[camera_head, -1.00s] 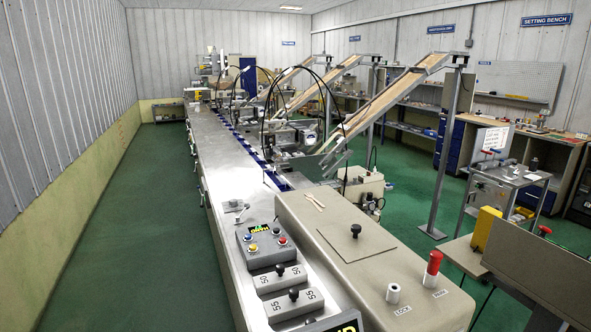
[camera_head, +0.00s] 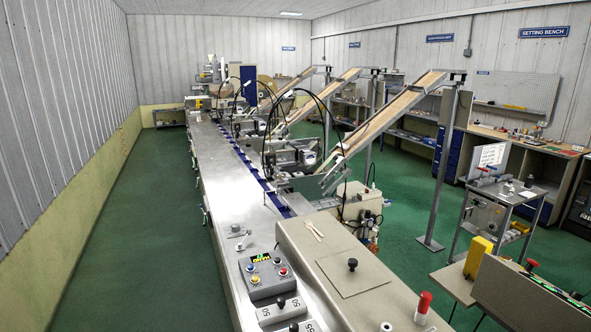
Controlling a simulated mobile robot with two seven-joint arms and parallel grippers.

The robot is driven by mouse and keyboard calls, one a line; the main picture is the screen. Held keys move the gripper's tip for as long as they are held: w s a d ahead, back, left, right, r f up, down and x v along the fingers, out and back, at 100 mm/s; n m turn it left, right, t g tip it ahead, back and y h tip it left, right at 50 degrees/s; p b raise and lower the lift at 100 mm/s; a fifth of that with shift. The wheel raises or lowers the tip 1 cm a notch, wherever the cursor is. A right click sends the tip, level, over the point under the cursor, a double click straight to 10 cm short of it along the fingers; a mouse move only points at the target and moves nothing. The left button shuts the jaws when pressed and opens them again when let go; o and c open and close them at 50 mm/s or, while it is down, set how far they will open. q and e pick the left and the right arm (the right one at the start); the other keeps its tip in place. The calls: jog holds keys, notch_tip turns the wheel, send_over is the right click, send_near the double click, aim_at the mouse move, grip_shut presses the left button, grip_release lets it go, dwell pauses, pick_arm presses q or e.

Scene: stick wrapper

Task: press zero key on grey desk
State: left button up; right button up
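No key that I can read as zero shows. A grey control box (camera_head: 267,276) sits on the steel machine top, with a small lit display (camera_head: 258,256) and several round coloured buttons. At the lower right edge stands a grey-beige desk or console (camera_head: 520,305), cut off by the frame. Its upper edge carries a strip with small green, red and black parts (camera_head: 532,265); its face and any marks are too small or hidden. Neither of my grippers is in view.
A long steel machine (camera_head: 225,190) runs away from me, with a beige cabinet (camera_head: 375,307) and a red-topped knob (camera_head: 423,305) at its near right. A yellow block (camera_head: 478,257) and a trolley (camera_head: 500,205) stand at the right. Green floor (camera_head: 120,240) is clear at the left.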

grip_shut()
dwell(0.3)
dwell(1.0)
